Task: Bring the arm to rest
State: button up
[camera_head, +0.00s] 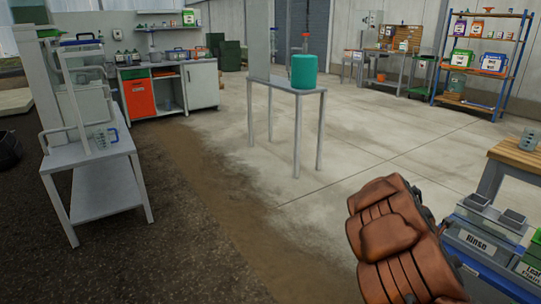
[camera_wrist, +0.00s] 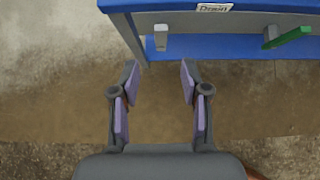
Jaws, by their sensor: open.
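My gripper (camera_wrist: 160,84) shows in the wrist view with its two fingers spread apart and nothing between them. Its fingertips point toward a blue-framed unit (camera_wrist: 122,22) at the top, which has a grey panel. In this view the tips appear just below the unit's lower edge; I cannot tell the distance. In the head view my brown-covered arm (camera_head: 395,240) reaches in at the lower right, and the gripper itself is not visible there.
The unit carries a "Drain" label (camera_wrist: 214,7), a small grey fitting (camera_wrist: 161,38) and a green handle (camera_wrist: 290,38). In the head view, bins marked "Rinse" (camera_head: 478,243) stand right of my arm. A grey table (camera_head: 290,84) holds a teal container (camera_head: 304,71). Mid-floor is clear.

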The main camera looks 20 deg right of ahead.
jog(key=s+a+r+m+g+p, duration=0.15)
jog(key=a+r+m+p, duration=0.25)
jog(key=r, duration=0.5)
jog(key=s+a+r+m+h+p, duration=0.15)
jog(key=a+r+m+p, duration=0.3)
jog(key=r, duration=0.55)
jog(key=s+a+r+m+g+y+p, duration=0.15)
jog(key=a+r+m+p, duration=0.25)
jog(key=r, duration=0.5)
jog(key=s+a+r+m+y+p, duration=0.3)
jog(key=s+a+r+p, duration=0.1)
jog(key=a, duration=0.8)
jog(key=s+a+r+m+y+p, duration=0.2)
jog(key=s+a+r+p, duration=0.3)
jog(key=s+a, duration=0.4)
jog(key=s+a+r+m+g+y+p, duration=0.1)
jog(key=s+a+r+m+y+p, duration=0.2)
jog(key=a, duration=1.4)
jog(key=s+r+m+p, duration=0.1)
jog(key=s+p, duration=0.2)
jog(key=shift+s+r+y, duration=0.2)
jog(key=shift+s+y, duration=0.1)
jog(key=shift+s, duration=0.05)
jog(key=shift+c, duration=0.2)
jog(key=shift+c, duration=0.2)
jog(key=shift+d, duration=0.15)
